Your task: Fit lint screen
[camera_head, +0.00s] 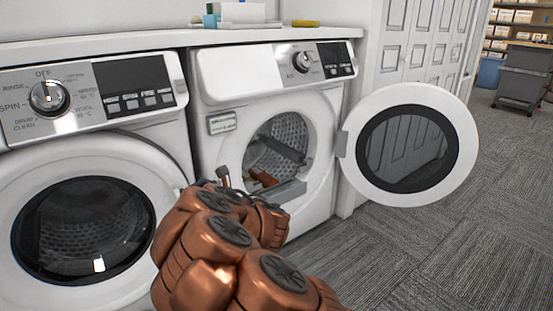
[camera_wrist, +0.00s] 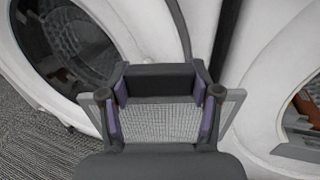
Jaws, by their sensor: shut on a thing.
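My gripper (camera_wrist: 160,98) is shut on the lint screen (camera_wrist: 165,123), a pale mesh panel in a grey frame, held between purple finger pads in the wrist view. In the head view the screen is hidden behind my copper arm; a dark bit of my gripper (camera_head: 222,178) shows above it. The right machine (camera_head: 250,75) has its round door (camera_head: 457,150) swung open to the right. A grey lip (camera_head: 290,193) lies along the bottom of its drum opening. In the wrist view that opening's grey lip (camera_wrist: 297,153) is right of my gripper, apart from the screen.
The left machine (camera_head: 25,175) has its dark round door closed. A brown-orange thing (camera_head: 263,180) lies in the right machine's drum. A yellow item (camera_head: 305,23) and a white box (camera_head: 243,12) sit on top. Carpet (camera_head: 440,250) at the right is clear.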

